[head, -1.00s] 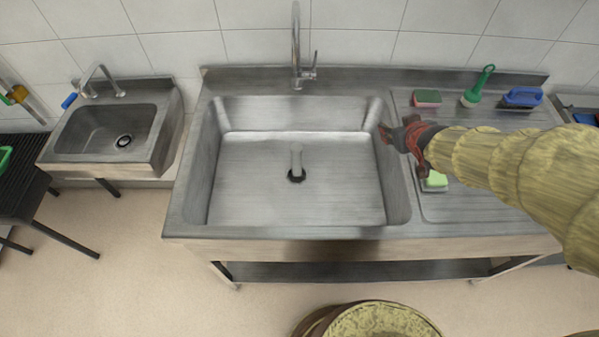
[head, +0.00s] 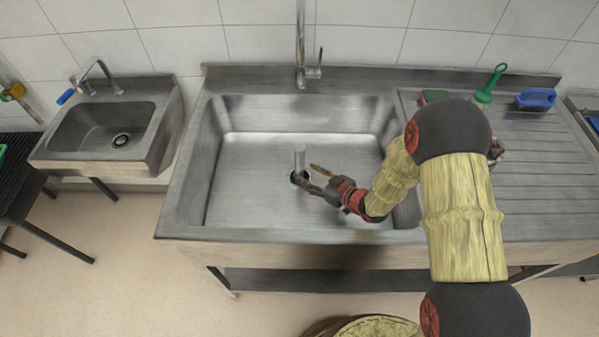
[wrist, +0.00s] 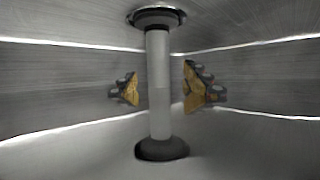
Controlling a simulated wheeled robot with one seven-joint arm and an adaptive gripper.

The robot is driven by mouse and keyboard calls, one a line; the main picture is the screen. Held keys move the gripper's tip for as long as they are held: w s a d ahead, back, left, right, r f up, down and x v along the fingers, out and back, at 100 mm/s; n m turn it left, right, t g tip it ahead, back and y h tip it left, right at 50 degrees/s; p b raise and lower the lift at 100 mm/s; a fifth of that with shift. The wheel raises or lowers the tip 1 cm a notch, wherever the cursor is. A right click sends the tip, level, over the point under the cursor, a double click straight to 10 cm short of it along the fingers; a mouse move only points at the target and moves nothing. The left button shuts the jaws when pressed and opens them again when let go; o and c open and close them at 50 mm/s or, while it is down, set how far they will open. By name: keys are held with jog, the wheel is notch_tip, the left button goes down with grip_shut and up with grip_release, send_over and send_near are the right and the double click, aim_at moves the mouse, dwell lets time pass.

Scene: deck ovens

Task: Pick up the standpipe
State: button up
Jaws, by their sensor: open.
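The standpipe (head: 299,158) is a short grey tube standing upright at the drain in the large sink basin. In the wrist view the standpipe (wrist: 159,85) runs top to bottom through the middle, with a dark ring at each end. My gripper (head: 310,177) is open low in the basin, reaching in from the right beside the tube. In the wrist view my gripper (wrist: 162,88) shows one yellow-padded fingertip on each side of the tube, with a visible gap on both sides. How deep the tube sits between the fingers is hard to tell.
The basin's front rim (head: 270,235) lies close below my forearm. The tall faucet (head: 301,50) rises behind the basin. A smaller sink (head: 110,130) stands left. The basin's left half is clear.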

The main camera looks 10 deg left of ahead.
aim_at(303, 172)
jog(key=b+x, duration=0.1)
jog(key=x, duration=0.1)
jog(key=b+x, duration=0.1)
jog(key=x, duration=0.2)
jog(key=shift+w+d+f, duration=0.1)
jog(key=shift+f, duration=0.25)
jog(key=c, duration=0.4)
jog(key=c, duration=0.7)
jog(key=shift+r, duration=0.1)
grip_shut()
